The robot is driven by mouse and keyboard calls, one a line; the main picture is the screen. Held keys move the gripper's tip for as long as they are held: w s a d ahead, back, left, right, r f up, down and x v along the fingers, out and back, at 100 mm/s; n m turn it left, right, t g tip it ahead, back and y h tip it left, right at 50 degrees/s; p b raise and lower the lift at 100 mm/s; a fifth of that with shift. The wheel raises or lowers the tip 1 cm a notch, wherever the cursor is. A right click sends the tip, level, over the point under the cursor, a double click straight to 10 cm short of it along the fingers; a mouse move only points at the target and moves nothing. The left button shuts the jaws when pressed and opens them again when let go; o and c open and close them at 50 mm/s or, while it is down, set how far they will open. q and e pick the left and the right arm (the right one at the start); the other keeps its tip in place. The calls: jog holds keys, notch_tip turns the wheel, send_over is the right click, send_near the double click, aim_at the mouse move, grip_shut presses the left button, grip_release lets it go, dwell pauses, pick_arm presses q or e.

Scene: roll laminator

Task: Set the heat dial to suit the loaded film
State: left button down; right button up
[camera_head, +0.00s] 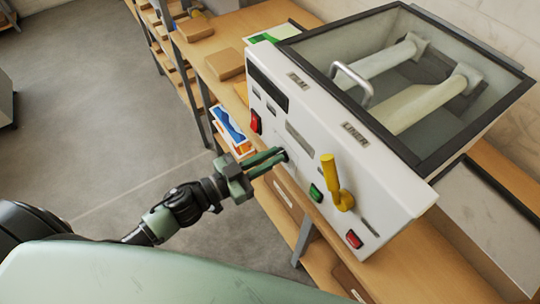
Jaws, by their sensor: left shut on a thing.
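The laminator (402,176) is a white machine with a glass-topped lid framed in dark trim, standing on a wooden bench. Two pale film rolls (430,106) show through the glass, near the labels FILM and LINER. My left gripper (281,156) reaches the front panel from the left, with its green fingers shut on a small dark knob, seemingly the heat dial; the fingers hide most of it. A dark display (267,83) is at the panel's upper left. My right gripper is not in view.
A yellow lever (329,172) sticks out right of my left gripper. Red (255,121) and green (316,192) switches and another red one (354,239) are on the panel. Cardboard boxes (225,64) lie on the bench behind. Open grey floor is at left.

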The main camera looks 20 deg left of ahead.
aim_at(286, 163)
pick_arm(q)
jog(key=m, duration=0.4)
jog(key=d+f+m+b, duration=0.1)
jog(key=m, duration=0.3)
jog(key=s+m+b, duration=0.1)
jog(key=m, duration=0.4)
jog(key=shift+d+f, duration=0.15)
jog(key=shift+f, duration=0.1)
jog(key=m, duration=0.2)
jog(key=m+b, duration=0.1)
jog(key=shift+f+m, duration=0.35)
jog(key=shift+m, duration=0.05)
jog(key=m+b, duration=0.2)
jog(key=m, duration=0.1)
jog(key=shift+f+m, duration=0.3)
jog(key=shift+w+a+f+m+b, duration=0.1)
jog(key=shift+m+b, duration=0.4)
jog(key=shift+m, duration=0.5)
jog(key=shift+a+f+m+b, duration=0.15)
jog(key=shift+m+b, duration=0.3)
jog(key=shift+m, duration=0.55)
jog(key=shift+w+d+f+m+b, duration=0.1)
jog(key=shift+m+b, duration=0.4)
jog(key=shift+m, duration=0.5)
jog(key=shift+a+m, duration=0.1)
jog(key=shift+m, duration=0.2)
